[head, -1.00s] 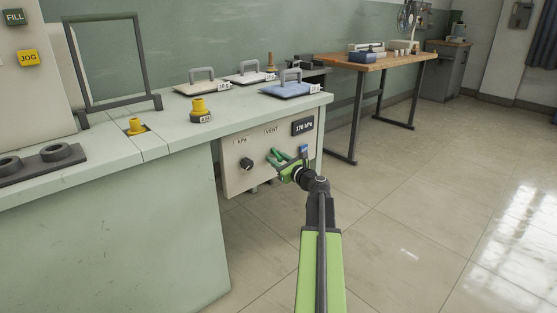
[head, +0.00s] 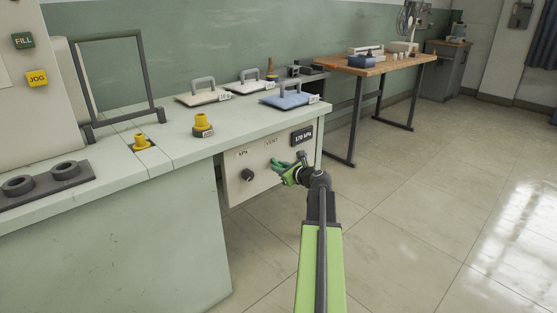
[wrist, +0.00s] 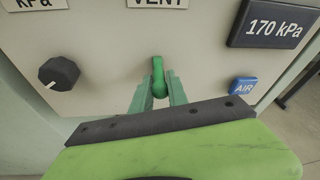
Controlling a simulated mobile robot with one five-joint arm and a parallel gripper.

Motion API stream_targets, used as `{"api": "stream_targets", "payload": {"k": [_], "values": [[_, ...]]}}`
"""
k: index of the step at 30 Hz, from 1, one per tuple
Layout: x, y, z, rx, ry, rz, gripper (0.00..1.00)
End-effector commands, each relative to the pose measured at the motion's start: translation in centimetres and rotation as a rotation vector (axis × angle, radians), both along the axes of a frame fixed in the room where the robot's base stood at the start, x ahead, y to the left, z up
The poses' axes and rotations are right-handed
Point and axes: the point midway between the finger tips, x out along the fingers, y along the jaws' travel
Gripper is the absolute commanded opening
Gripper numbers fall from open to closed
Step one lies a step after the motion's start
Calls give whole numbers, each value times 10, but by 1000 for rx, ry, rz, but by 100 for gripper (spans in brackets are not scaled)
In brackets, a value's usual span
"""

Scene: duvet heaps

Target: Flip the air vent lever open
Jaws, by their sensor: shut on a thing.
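The vent lever (wrist: 158,77) is a small green handle on the cream control panel (wrist: 110,60). In the wrist view it stands about upright, below the VENT label (wrist: 158,3). My gripper (wrist: 159,88) has its two green fingers shut on the lever, one on each side. In the head view my gripper (head: 279,165) reaches the panel front under the bench top, and I cannot clearly tell the lever from the fingers there.
A black knob (wrist: 59,73) sits left of the lever. The bench top (head: 185,150) overhangs the panel. Open floor (head: 420,200) lies to the right.

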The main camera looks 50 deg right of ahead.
Motion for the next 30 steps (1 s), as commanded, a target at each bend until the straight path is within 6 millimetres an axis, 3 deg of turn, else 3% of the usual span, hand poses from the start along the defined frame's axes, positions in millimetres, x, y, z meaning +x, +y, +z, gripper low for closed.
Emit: {"api": "stream_targets", "payload": {"k": [1,6,18,30], "values": [[3,1,17,2,42,6,0],[2,0,23,13,196,3,0],[4,-1,28,33,493,1,0],[3,-1,27,42,619,-1,0]]}}
